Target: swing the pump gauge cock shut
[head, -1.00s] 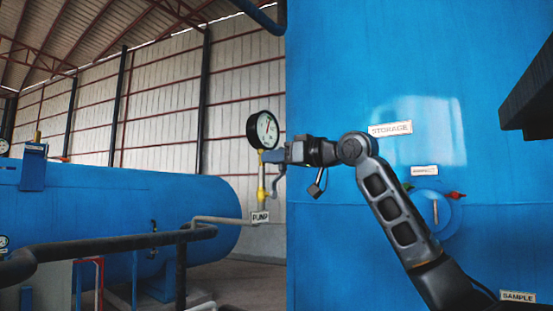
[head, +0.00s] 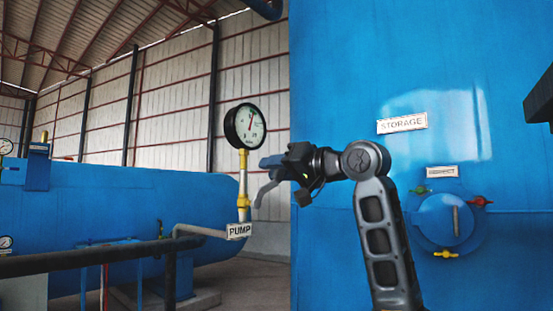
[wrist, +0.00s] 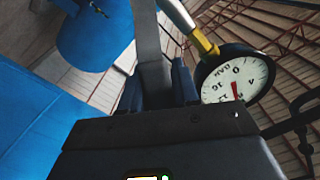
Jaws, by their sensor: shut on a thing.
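The pump gauge (head: 245,126), a round white dial with a black rim and a red needle, stands on a yellow and pale stem above the PUMP label (head: 239,231). The yellow cock (head: 243,203) is low on this stem. Its grey lever (head: 262,192) slants up and right from near the cock to my gripper (head: 268,165). My gripper is shut on the lever, right of the stem. In the wrist view, the grey lever (wrist: 151,50) runs between the blue fingers, and the gauge (wrist: 235,80) is to their right. The grip contact is partly hidden.
The big blue STORAGE tank (head: 350,60) stands close behind and right of my arm. It carries a round fitting (head: 437,222) with coloured handles. A dark rail (head: 90,258) crosses the lower left, before a blue horizontal vessel (head: 110,200). Open air surrounds the gauge's left side.

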